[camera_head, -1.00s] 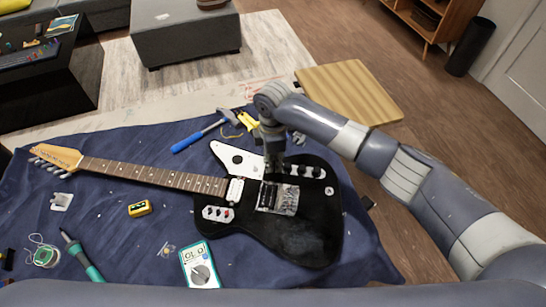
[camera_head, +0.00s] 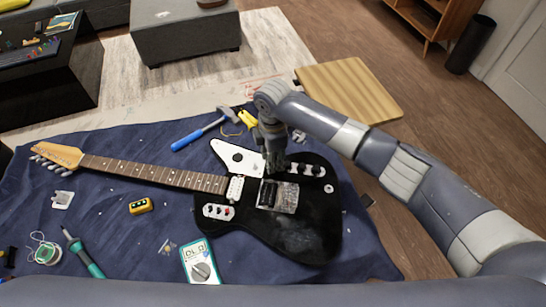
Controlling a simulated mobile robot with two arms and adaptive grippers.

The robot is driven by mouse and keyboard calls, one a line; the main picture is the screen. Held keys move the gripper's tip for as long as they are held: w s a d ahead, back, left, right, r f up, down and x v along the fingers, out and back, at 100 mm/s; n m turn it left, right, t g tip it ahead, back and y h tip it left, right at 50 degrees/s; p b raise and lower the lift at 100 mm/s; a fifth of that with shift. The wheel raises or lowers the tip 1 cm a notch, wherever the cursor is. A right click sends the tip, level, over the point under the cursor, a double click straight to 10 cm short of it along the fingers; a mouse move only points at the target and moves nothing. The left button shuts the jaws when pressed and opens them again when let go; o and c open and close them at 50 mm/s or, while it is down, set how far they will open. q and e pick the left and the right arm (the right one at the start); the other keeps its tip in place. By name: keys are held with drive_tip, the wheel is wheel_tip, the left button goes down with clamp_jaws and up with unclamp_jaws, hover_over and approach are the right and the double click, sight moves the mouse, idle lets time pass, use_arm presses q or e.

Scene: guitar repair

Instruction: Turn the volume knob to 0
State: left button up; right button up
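The black electric guitar (camera_head: 300,232) lies on the blue cloth, with its neck toward the left. A row of dark knobs (camera_head: 317,171) sits on a light plate near the body's upper right edge. Which knob is the volume knob cannot be told. My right gripper (camera_head: 275,168) points down over the upper body, just left of the row of knobs. Its fingertips are too small and dark to show whether they are apart. My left gripper is not in view.
A multimeter (camera_head: 200,262), yellow box (camera_head: 140,206) and soldering iron (camera_head: 82,252) lie in front of the guitar. A blue-handled hammer (camera_head: 198,132) lies behind its neck. A wooden board (camera_head: 350,90) is at the back right. The blue cloth (camera_head: 110,225) has bare patches between the tools.

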idle(0.3)
wheel_tip(320, 180, up, 12)
idle(0.4)
drive_tip(key=shift+s+f, duration=0.1)
